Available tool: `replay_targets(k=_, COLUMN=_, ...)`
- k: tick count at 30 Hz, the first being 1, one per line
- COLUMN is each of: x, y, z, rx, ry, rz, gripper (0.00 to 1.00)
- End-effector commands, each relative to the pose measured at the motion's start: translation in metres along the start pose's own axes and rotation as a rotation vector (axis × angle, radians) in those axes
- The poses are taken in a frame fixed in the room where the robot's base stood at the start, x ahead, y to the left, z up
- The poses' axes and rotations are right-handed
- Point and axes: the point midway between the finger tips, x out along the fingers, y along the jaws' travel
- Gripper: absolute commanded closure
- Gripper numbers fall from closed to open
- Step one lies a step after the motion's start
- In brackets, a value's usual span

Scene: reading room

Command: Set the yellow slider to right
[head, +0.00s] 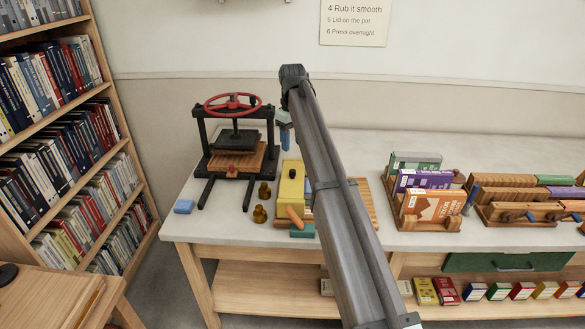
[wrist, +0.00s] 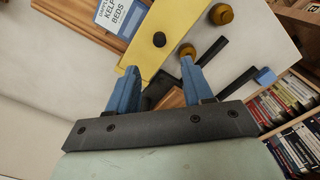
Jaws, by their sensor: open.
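The yellow slider (head: 289,188) is a yellow block on the counter, left of my arm in the head view, with a small dark knob (head: 292,174) on top. In the wrist view the yellow body (wrist: 178,22) slants across the top middle, and its round black knob (wrist: 159,40) shows just beyond the gap between my fingertips. My gripper (wrist: 159,65) is open with two blue fingers, empty and apart from the knob. In the head view the gripper (head: 285,139) hangs above and behind the slider. My arm hides the slider's right side.
A press with a red wheel (head: 232,103) stands left of the slider. Two brass knobs (head: 260,213), a blue block (head: 184,206), an orange piece (head: 295,217) and a teal block (head: 302,231) are nearby. A wooden book rack (head: 428,223) stands to the right.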

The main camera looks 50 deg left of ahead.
Motion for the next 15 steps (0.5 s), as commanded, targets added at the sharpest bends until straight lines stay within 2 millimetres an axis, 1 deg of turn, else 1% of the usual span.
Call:
replay_targets(k=1, x=0.010, y=-0.001, z=0.001, rx=0.000, ry=-0.001, rz=-0.001, gripper=0.49)
replay_targets(k=9, x=0.058, y=0.000, z=0.001, rx=0.000, ry=0.000, rz=0.000, gripper=0.49)
replay_targets(k=15, x=0.086, y=0.000, z=0.001, rx=0.000, ry=0.001, rz=0.000, gripper=0.49)
